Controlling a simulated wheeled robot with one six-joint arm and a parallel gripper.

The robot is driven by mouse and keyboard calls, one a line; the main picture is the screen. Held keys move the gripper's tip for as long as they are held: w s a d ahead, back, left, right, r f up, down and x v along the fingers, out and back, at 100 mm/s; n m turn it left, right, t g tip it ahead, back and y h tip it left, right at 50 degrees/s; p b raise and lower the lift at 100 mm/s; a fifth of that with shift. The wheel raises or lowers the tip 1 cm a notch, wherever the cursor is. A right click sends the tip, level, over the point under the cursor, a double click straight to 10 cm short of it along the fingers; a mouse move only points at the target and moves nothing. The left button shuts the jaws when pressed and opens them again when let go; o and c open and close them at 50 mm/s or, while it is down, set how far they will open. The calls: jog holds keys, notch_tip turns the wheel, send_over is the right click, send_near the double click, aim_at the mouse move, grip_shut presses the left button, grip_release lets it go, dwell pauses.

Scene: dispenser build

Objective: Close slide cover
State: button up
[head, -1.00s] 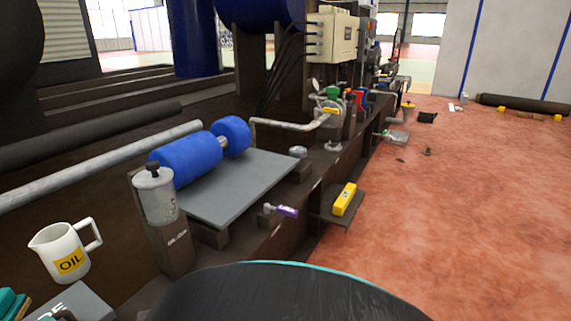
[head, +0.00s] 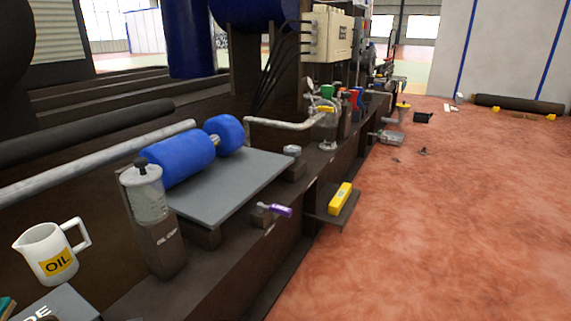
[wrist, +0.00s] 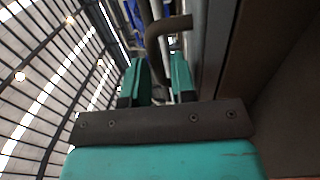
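A grey box-like part (head: 58,306) with letters ending in "DE" is cut off at the lower left of the head view; I cannot tell if this is the slide cover or whether it is open. A flat grey plate (head: 232,188) lies on the dark machine bed beside the blue rollers. In the wrist view my gripper (wrist: 161,82) has two teal fingers with a gap between them and nothing seen held. A dark bent pipe (wrist: 160,35) shows beyond the fingers. My gripper cannot be made out in the head view.
An oil jug (head: 48,254) and a clear-topped oiler (head: 146,195) stand near the plate. A purple-handled valve (head: 272,212) and a yellow level (head: 341,198) sit along the bed's edge. The red floor (head: 440,220) at right is mostly clear. Dark mesh (wrist: 50,70) fills the wrist view's left.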

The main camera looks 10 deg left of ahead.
notch_tip(320, 180, up, 20)
jog(key=p, duration=1.7)
jog(key=shift+r, duration=0.15)
jog(key=shift+s, duration=0.1)
